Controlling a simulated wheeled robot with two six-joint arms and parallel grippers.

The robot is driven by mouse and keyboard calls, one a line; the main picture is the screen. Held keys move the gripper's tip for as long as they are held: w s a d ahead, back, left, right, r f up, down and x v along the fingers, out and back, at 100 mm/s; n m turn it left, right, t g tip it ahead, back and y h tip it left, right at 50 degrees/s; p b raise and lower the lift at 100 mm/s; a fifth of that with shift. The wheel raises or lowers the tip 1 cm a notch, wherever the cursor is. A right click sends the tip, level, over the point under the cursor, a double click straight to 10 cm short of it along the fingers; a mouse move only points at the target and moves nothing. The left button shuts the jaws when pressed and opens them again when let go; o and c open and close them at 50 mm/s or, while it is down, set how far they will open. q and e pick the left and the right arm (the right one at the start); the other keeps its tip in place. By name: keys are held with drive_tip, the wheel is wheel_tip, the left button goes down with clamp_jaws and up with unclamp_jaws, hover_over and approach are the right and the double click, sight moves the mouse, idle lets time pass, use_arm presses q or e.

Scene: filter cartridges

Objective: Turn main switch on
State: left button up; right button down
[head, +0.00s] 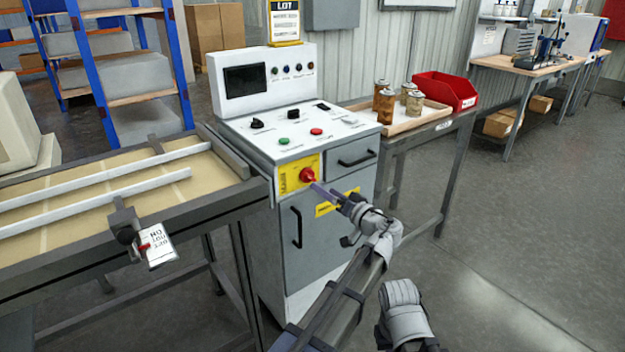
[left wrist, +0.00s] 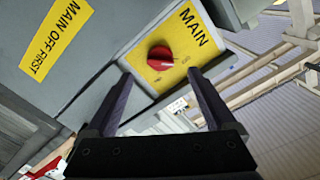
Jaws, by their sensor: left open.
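The main switch is a red rotary knob (head: 307,175) on a yellow plate marked MAIN (head: 287,178), on the front of the grey control cabinet (head: 300,225). My left gripper (head: 318,187) is just in front of it, at its lower right in the head view. In the left wrist view the red knob (left wrist: 160,58) lies ahead, framed between the tips of the two open fingers (left wrist: 160,78). The fingers hold nothing. I cannot tell whether they touch the knob. The small markings around the knob are too blurred to read.
A yellow MAIN OFF FIRST label (left wrist: 56,39) is on the cabinet. The cabinet top has black knobs, a green button (head: 284,141) and a red button (head: 316,131). A conveyor (head: 100,170) stands left; a tray of cartridges (head: 415,122) and red bin (head: 445,90) stand right.

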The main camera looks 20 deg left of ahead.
sight(312, 178)
use_arm(q)
drive_tip(key=shift+r+x, duration=0.2)
drive_tip(key=shift+x, duration=3.65)
drive_tip(key=shift+d, duration=0.1)
drive_tip(key=c, duration=1.4)
drive_tip(key=shift+o, duration=0.2)
